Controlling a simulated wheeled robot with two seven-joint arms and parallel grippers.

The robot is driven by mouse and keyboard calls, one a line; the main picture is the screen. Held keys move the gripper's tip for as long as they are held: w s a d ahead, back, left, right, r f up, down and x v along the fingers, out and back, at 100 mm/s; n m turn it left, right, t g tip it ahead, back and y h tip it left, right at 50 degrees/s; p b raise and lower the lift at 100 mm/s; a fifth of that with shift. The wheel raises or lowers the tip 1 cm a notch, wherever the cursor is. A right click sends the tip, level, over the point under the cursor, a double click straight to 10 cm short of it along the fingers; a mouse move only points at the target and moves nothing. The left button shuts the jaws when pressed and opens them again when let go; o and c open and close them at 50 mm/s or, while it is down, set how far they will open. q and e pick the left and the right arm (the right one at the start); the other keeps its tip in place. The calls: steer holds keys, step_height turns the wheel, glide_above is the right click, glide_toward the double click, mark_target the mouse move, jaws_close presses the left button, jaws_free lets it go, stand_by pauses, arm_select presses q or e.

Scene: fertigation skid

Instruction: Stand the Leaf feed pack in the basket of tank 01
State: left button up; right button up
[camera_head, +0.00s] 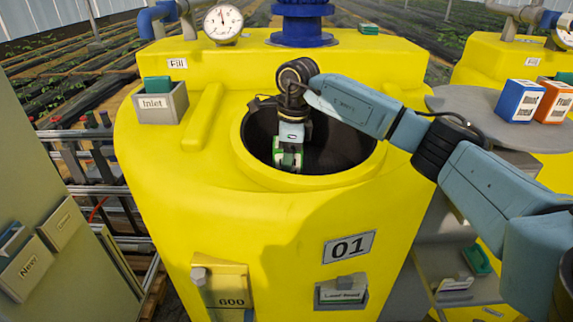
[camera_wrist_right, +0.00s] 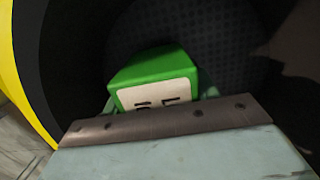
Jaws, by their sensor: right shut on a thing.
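Tank 01 (camera_head: 200,210) is the large yellow tank in the middle of the head view, with its round top opening uncovered. The dark basket (camera_head: 347,148) shows inside that opening; its textured dark wall also fills much of the right wrist view (camera_wrist_right: 225,35). My right gripper (camera_head: 289,150) points down into the opening and is shut on a green pack with a white label (camera_head: 288,160). The pack also shows in the right wrist view (camera_wrist_right: 155,68), its label only partly readable. Whether the pack touches the basket floor is hidden. My left gripper is out of view.
A gauge (camera_head: 223,22) and a blue pipe fitting (camera_head: 302,25) stand behind the opening. An Inlet holder (camera_head: 163,103) sits at the left. A grey round shelf (camera_head: 480,110) with a blue-and-white box (camera_head: 519,101) and an orange box (camera_head: 556,102) stands right.

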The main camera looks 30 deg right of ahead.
steer(key=shift+w+f, duration=0.1)
steer(key=shift+f, duration=1.15)
steer(key=o, duration=1.3)
steer(key=shift+o, duration=0.2)
steer(key=r, duration=0.8)
steer(key=d+r+b, duration=0.1)
steer(key=r, duration=0.3)
steer(key=shift+s+d+r, duration=0.1)
steer(key=shift+s+r, duration=0.05)
steer(key=shift+s, duration=0.25)
